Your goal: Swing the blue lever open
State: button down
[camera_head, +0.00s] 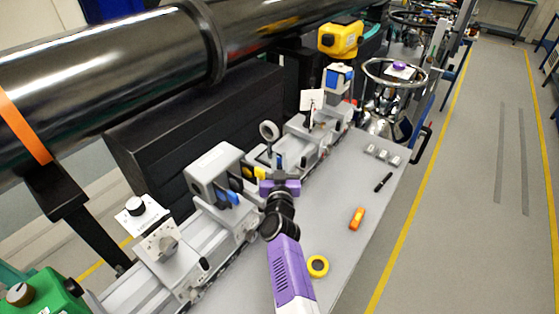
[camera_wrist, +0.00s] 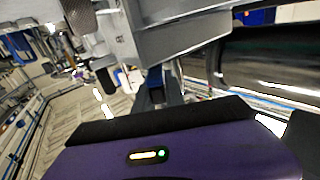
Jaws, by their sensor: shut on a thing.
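My gripper (camera_head: 279,178) is over the rail of instruments in the head view, with its purple body just right of a grey box-shaped housing (camera_head: 212,168). Blue parts (camera_head: 229,196) show on the front of this housing. In the wrist view, a narrow blue lever (camera_wrist: 155,84) hangs below a grey block (camera_wrist: 185,38) and runs down behind the black edge of my gripper (camera_wrist: 155,108). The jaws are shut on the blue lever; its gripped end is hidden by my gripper.
A large black pipe (camera_head: 110,75) runs behind the rail. A ring-shaped mount (camera_head: 269,131) stands close beyond my gripper. On the grey bench (camera_head: 340,190) lie an orange tool (camera_head: 357,218), a yellow tape roll (camera_head: 317,266) and a black pen (camera_head: 383,182). The floor to the right is clear.

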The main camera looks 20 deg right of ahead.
jog(key=shift+d, duration=0.2)
jog(key=c, duration=1.4)
grip_release()
jog(key=shift+s, duration=0.1)
jog(key=shift+a, duration=0.15)
jog(key=shift+f, duration=0.1)
jog(key=shift+d+r+n+y, duration=0.2)
jog(key=shift+d+n+y, duration=0.1)
jog(key=shift+n+y, duration=0.1)
jog(key=shift+t+y, duration=0.3)
jog(key=shift+f+n+y+b, duration=0.1)
jog(key=shift+n+y+b, duration=0.25)
jog(key=shift+n+y, duration=0.2)
jog(key=shift+n+y+b, duration=0.25)
jog(key=shift+y+b, duration=0.15)
jog(key=shift+y, duration=0.05)
